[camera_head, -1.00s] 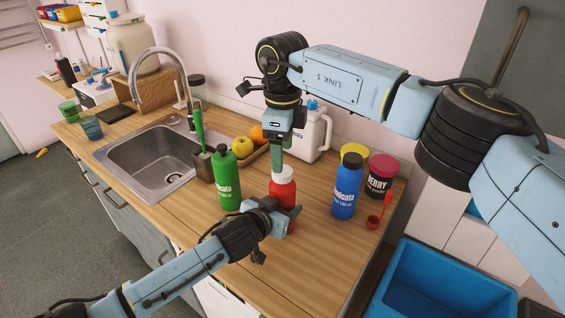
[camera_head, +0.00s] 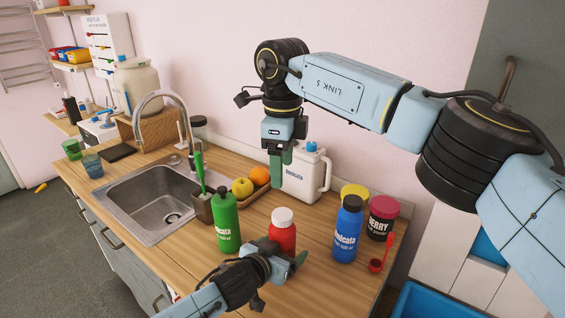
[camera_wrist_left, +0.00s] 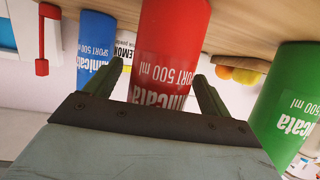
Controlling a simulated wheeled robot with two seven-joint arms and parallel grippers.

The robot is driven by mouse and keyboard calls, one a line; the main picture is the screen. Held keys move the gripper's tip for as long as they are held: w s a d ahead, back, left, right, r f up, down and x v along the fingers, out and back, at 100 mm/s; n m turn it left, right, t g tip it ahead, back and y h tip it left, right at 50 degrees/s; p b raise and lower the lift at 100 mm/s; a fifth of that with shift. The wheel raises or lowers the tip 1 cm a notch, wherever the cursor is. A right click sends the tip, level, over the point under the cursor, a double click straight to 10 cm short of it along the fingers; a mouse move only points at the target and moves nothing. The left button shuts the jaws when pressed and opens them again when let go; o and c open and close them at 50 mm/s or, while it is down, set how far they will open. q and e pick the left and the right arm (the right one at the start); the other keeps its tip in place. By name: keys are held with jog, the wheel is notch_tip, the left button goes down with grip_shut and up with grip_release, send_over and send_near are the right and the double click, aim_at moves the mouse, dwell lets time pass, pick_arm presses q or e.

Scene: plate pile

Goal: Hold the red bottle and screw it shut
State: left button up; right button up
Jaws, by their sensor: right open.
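The red bottle (camera_head: 282,240) stands upright on the wooden counter with a white cap (camera_head: 283,217) on its top. In the left wrist view the red bottle (camera_wrist_left: 168,60) fills the space between both fingers. Whether the cap is fully tight cannot be seen.
A green bottle (camera_head: 227,225) stands left of the red one, a blue bottle (camera_head: 347,232) right. The sink (camera_head: 160,205) is left.

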pick_arm(q)
jog(key=p+v, duration=0.1)
jog(key=v, duration=1.2)
jog(key=shift+s, duration=0.2)
